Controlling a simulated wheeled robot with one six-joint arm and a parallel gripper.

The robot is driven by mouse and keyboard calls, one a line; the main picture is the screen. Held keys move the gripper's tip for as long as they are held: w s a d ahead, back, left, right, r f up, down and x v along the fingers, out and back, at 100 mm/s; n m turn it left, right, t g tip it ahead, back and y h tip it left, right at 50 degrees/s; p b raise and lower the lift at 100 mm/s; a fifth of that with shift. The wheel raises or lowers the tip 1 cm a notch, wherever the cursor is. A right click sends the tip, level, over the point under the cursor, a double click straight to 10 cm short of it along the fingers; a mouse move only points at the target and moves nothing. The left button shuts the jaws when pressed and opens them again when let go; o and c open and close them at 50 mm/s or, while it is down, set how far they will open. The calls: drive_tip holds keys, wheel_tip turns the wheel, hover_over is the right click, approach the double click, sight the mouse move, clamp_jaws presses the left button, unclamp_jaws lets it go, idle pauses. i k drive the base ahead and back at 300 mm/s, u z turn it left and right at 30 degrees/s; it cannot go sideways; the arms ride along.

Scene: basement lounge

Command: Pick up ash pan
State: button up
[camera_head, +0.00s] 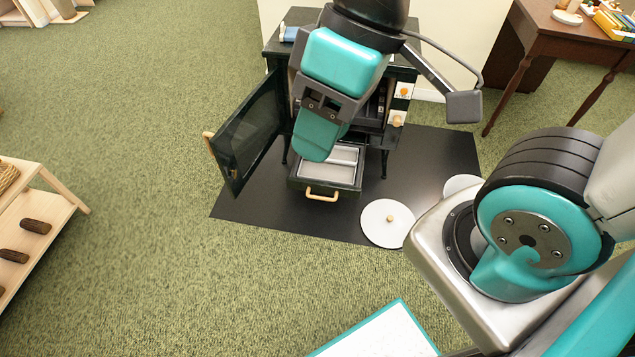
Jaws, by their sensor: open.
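The ash pan (331,174) is a shallow grey metal tray with a dark front and a light wooden handle (322,194). It sits pulled partly out at the bottom of the black stove (397,58). My gripper (318,142) is teal and points down in front of the stove, above the back part of the pan. It is open and appears apart from the pan. My arm hides much of the stove's front and part of the pan's rear.
The stove door (247,135) stands open to the left. A black floor mat (270,208) lies under the stove. A white round disc with a knob (386,223) lies on it. A wooden table (570,45) stands right; a low shelf (45,180) with logs stands left. Carpet between is clear.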

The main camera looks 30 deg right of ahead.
sight(340, 168)
drive_tip(key=z, duration=2)
drive_tip(key=k, duration=0.3)
drive_tip(key=u, duration=1.3)
drive_tip(key=i, duration=1.4)
drive_tip(key=u, duration=0.45)
